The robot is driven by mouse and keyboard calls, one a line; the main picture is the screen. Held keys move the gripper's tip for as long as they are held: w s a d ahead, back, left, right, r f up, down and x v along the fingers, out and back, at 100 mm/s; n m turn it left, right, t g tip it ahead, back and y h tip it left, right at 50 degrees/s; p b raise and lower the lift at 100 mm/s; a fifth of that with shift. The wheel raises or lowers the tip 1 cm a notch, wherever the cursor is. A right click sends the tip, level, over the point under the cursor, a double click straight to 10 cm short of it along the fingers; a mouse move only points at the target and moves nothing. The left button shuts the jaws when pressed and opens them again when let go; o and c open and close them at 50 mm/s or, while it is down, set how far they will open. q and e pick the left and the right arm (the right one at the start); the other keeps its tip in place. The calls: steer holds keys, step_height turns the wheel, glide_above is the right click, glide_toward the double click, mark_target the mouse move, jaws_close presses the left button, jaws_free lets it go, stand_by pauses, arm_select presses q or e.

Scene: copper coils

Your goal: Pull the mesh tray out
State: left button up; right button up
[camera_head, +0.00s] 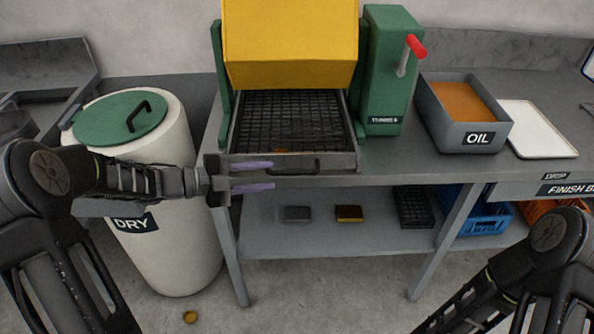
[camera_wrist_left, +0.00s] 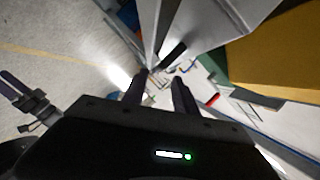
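The dark mesh tray (camera_head: 290,120) sits in the green machine under the yellow hood. A small orange-brown bit lies on the mesh near the front. My left gripper (camera_head: 268,176) is at the left of the tray front, its two purple-tinted fingers apart with nothing between them. In the wrist view the left gripper's fingers (camera_wrist_left: 160,80) are also apart, with a dark bar, probably the handle (camera_wrist_left: 173,54), just beyond them.
A white DRY bin (camera_head: 165,240) with a green lid (camera_head: 120,117) stands left, under my left arm. Right of the machine are a red-tipped lever (camera_head: 415,47), an OIL tank (camera_head: 475,138) and a white tray (camera_head: 540,130). The lower shelf (camera_head: 330,250) holds small blocks.

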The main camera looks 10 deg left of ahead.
mark_target(287, 173)
arm_select(q)
steer(key=shift+p+x, duration=0.3)
steer(key=shift+x, duration=3.7)
steer(key=shift+c, duration=0.2)
jaws_close()
